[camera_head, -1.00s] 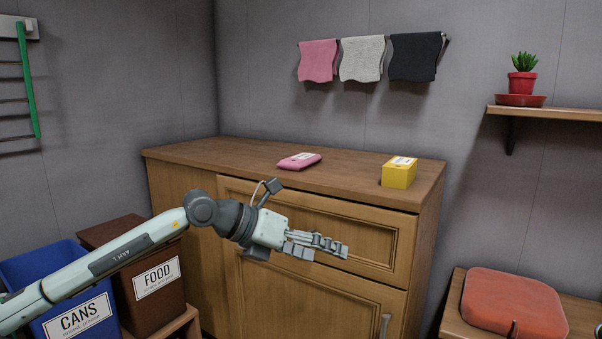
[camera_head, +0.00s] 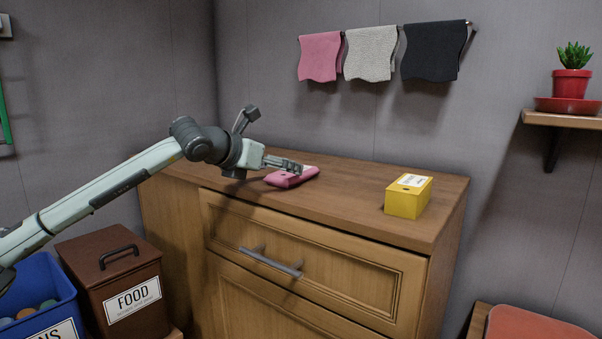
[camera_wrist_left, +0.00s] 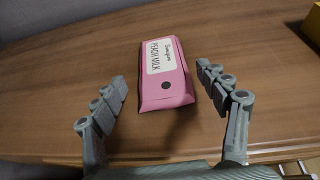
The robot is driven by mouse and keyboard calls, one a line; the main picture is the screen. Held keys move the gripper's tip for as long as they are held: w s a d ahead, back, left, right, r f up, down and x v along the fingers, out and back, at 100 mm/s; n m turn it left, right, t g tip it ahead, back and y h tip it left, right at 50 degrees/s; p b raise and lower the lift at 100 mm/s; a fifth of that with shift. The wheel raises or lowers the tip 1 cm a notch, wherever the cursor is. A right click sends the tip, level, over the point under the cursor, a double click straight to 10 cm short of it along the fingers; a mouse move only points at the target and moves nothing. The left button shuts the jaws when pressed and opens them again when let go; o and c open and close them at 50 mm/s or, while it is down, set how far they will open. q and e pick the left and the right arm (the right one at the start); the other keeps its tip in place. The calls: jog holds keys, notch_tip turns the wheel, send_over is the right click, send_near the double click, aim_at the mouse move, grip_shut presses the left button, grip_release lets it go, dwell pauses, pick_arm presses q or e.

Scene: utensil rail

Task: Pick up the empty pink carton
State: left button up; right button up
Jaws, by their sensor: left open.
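The pink carton (camera_head: 292,177) lies flat on top of the wooden cabinet. My right gripper is not in view.
A yellow carton (camera_head: 407,197) stands on the cabinet top (camera_head: 345,196) to the right. The brown FOOD bin (camera_head: 112,279) and a blue bin (camera_head: 38,290) stand at lower left. Towels hang on the wall behind. The cabinet top between the cartons is clear.

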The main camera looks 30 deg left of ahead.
pick_arm(q)
jog(key=shift+x, duration=0.85)
jog(key=p+x, duration=0.1)
jog(key=x, duration=0.4)
jog(key=shift+s, duration=0.1)
jog(key=c, duration=0.9)
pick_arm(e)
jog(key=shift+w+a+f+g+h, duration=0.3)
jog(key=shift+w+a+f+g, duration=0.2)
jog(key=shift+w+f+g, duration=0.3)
